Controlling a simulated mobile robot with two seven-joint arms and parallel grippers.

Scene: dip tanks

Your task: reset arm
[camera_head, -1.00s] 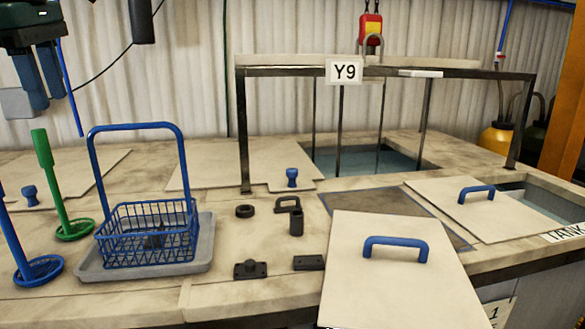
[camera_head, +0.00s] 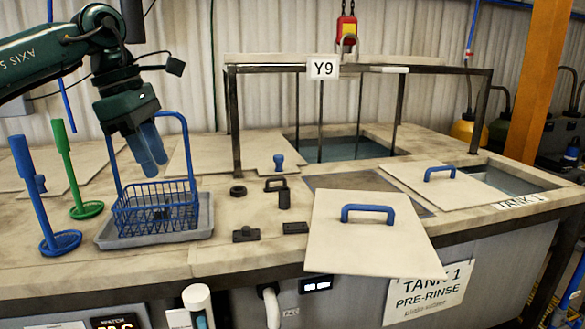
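My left gripper (camera_head: 153,160) hangs from the dark green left arm with its blue fingers pointing down. It overlaps the blue handle of the wire basket (camera_head: 180,195) in the head view and hides part of it; I cannot tell whether it touches the handle. The fingers overlap in this view, so their gap does not show clearly. The basket stands upright on a grey tray (camera_head: 204,220) with a dark item inside. My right gripper is not in view.
Blue (camera_head: 35,195) and green (camera_head: 70,170) upright tools stand left of the tray. A loose lid (camera_head: 365,245) with a blue handle overhangs the counter's front edge. Small dark parts (camera_head: 246,234) lie between. The Y9 frame (camera_head: 235,130) and open tank (camera_head: 350,149) are behind.

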